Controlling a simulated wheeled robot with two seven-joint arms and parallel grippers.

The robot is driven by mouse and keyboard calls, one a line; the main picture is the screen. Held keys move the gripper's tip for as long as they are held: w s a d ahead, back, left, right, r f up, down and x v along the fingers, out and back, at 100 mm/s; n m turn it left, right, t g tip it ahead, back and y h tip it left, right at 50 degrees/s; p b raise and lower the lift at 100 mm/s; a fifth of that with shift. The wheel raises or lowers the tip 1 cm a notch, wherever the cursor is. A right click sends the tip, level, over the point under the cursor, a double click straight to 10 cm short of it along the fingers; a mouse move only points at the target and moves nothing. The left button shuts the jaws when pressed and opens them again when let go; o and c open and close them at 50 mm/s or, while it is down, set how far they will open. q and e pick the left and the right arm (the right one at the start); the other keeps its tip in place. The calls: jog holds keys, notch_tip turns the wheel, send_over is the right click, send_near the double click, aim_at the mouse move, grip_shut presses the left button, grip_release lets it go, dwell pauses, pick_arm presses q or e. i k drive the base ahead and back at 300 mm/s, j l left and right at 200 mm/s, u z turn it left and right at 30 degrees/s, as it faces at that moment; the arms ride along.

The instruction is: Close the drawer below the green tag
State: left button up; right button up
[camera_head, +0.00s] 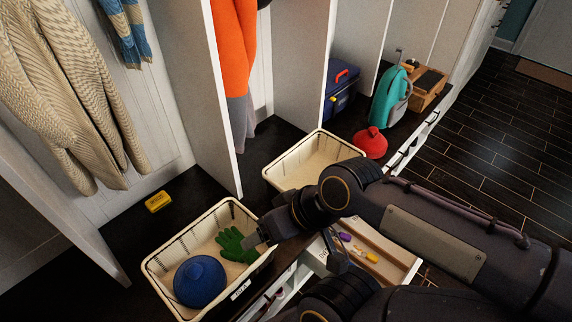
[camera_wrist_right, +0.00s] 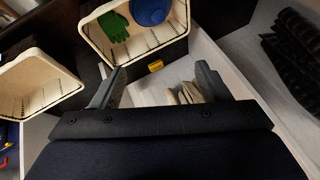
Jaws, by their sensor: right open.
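An open drawer (camera_head: 395,257) juts out from the bench below the baskets, with small purple, yellow and orange items in it. Its front is partly hidden by my right arm. I cannot make out a green tag on any drawer. My right gripper (camera_head: 265,232) is beside the near basket in the head view, apart from the open drawer's visible part. In the wrist view the right gripper (camera_wrist_right: 157,88) has its two fingers spread, with nothing held between them. My left gripper does not show.
The near basket (camera_head: 160,264) holds a green glove (camera_head: 237,245) and a blue hat (camera_head: 200,281). A second basket (camera_head: 285,168) stands behind it. A red hat (camera_head: 371,142), teal backpack (camera_head: 388,97) and yellow box (camera_head: 158,201) are on the bench. Dark floor (camera_head: 500,150) is clear at right.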

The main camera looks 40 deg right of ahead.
aim_at(396, 266)
jog(key=k+j, duration=0.2)
jog(key=k, duration=0.25)
jog(key=k+j+z, duration=0.15)
jog(key=k, duration=0.3)
jog(key=z, duration=2.2)
jog(key=i+j, duration=0.5)
jog(key=j, duration=0.2)
